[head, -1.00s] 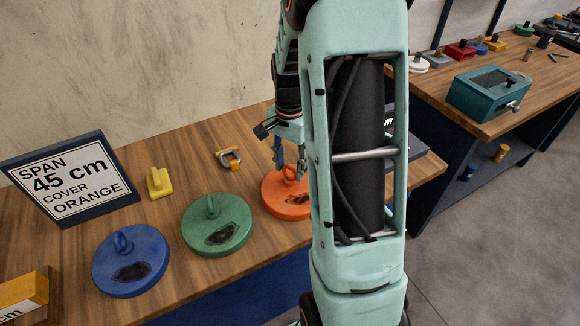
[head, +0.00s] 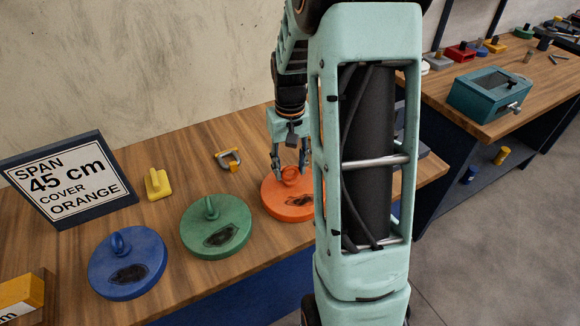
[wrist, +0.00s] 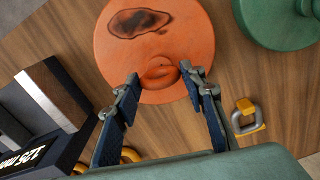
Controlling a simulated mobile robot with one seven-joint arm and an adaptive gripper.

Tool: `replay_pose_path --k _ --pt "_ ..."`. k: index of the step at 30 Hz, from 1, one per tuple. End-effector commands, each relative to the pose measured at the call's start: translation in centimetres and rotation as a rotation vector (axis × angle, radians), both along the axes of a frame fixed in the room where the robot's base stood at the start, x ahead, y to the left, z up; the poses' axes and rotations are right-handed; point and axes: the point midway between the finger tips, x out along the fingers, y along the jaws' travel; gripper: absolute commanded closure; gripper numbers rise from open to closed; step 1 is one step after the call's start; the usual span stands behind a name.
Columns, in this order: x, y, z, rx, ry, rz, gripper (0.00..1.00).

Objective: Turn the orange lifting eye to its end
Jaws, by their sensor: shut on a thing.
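The orange cover (head: 285,206) is a round disc with a dark patch, on the wooden bench in the head view, partly hidden by my arm. Its orange lifting eye (head: 290,174) stands up from the disc. My gripper (head: 290,170) reaches down to it with one finger on each side, shut on the eye. In the wrist view the orange cover (wrist: 190,30) fills the top middle. The eye (wrist: 160,72) sits between the two fingertips of my gripper (wrist: 161,75), near the cover's edge.
Green (head: 215,236) and blue (head: 127,272) covers with eyes lie to the left. A yellow block (head: 158,184), a shackle (head: 230,158) and a sign (head: 72,178) reading "SPAN 45 cm COVER ORANGE" stand behind. A dark labelled block (wrist: 45,115) is near my gripper in the wrist view.

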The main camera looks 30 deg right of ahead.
Motion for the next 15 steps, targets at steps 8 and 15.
replay_pose_path --k 8,15 --pt "0.11 -0.01 0.1 0.0 -0.003 0.14 0.86" --pt "0.11 -0.01 0.11 -0.001 -0.003 0.192 0.86"
